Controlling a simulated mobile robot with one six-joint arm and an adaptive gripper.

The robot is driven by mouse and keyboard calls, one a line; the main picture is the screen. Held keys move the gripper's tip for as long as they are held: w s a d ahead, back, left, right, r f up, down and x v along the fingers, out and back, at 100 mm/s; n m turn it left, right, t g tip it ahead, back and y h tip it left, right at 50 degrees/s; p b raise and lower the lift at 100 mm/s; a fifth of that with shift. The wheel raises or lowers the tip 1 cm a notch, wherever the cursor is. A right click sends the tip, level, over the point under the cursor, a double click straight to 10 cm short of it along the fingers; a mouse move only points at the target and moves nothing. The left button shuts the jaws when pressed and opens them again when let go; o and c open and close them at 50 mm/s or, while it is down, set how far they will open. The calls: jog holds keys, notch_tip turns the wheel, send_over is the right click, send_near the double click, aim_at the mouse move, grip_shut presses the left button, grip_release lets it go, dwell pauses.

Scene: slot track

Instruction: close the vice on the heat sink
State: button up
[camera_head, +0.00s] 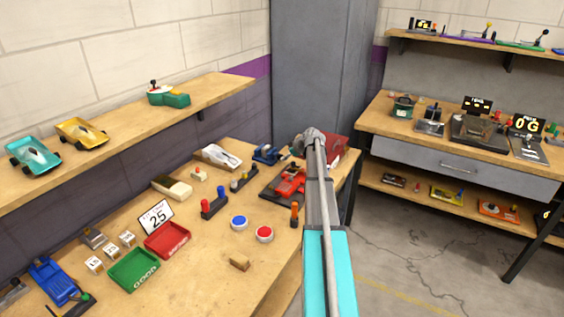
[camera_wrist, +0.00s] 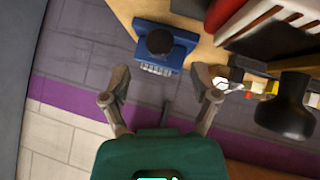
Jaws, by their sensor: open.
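The blue vice (camera_wrist: 183,48) stands near the edge of the wooden bench top in the wrist view, above centre. A round black knob (camera_wrist: 160,41) sits on it. A small grey ribbed piece, which looks like the heat sink (camera_wrist: 155,70), shows at its lower side; I cannot tell how closely the jaws hold it. My gripper (camera_wrist: 165,84) is open and empty, its fingers spread below the vice in the picture and apart from it. In the head view the vice (camera_head: 266,153) is small at the back of the bench, left of my arm; my fingers are hidden there.
A red box (camera_head: 333,148) stands behind my arm. A grey cabinet (camera_head: 320,60) rises behind.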

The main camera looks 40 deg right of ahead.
aim_at(282, 164)
jog(key=shift+b+x, duration=1.4)
jog(key=shift+x, duration=1.05)
grip_shut()
